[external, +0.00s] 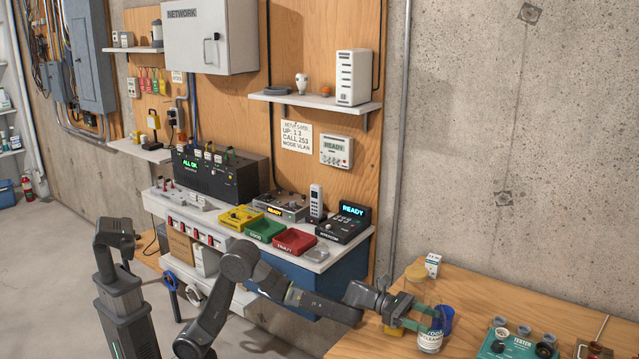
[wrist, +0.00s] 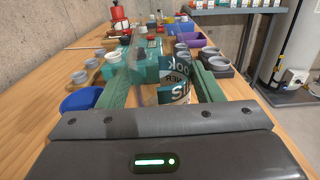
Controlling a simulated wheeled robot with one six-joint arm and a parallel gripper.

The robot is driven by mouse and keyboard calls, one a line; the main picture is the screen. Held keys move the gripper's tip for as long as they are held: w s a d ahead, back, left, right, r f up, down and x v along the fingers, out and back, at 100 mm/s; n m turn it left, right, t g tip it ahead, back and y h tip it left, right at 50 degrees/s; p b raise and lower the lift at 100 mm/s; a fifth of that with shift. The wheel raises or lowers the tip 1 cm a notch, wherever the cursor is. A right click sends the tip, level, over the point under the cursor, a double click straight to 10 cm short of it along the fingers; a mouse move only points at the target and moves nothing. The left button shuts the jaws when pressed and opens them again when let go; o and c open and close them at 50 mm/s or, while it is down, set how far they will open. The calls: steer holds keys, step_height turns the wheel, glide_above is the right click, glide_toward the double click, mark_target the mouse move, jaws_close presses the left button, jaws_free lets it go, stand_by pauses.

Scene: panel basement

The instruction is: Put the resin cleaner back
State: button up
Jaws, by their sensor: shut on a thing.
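I cannot tell whether the jar touches the bench.
A blue cup (external: 446,318) stands right beside the jar. A teal tester (external: 505,346) with several small cups is to the right. A white box (external: 433,264) stands at the bench's back. In the wrist view, a purple bin (wrist: 192,39) and red container (wrist: 120,21) stand farther along.

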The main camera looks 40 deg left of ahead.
steer(key=shift+r, duration=0.15)
steer(key=w+a+r+n+t+y+p, duration=0.2)
steer(key=w+a+r+n+t+p, duration=0.15)
steer(key=a+r+p, duration=0.9)
steer(key=w+a+r+n+t+y+p, duration=0.25)
steer(key=w+a+r+t+p, duration=0.3)
steer(key=a+r, duration=0.85)
steer(key=w+a+r+n+t+y+p, duration=0.3)
steer(key=a+r+p, duration=0.55)
steer(key=r, duration=1.15)
steer(key=w+d+f+m+g+h, duration=0.25)
steer(key=w+d+f, duration=0.35)
steer(key=d, duration=0.4)
steer(key=w+d+f+m+g+h, duration=0.1)
steer(key=w+d+f+g+h, duration=0.2)
steer(key=d+f, duration=0.65)
steer(key=w+d+f+m+g+b, duration=0.1)
steer(key=w+d+f+g, duration=0.1)
steer(key=f, duration=0.5)
steer(key=w+d+f+m+g+h+b, duration=0.1)
steer(key=w+d+f+m+g, duration=0.1)
steer(key=d+f, duration=0.3)
steer(key=w+d+f+m+g+h+b, duration=0.1)
steer(key=w+d+f+m+g, duration=0.1)
steer(key=f, duration=0.8)
steer(key=shift+w+d+f, duration=0.35)
steer(key=shift+w+d, duration=0.3)
steer(key=shift+d, duration=0.5)
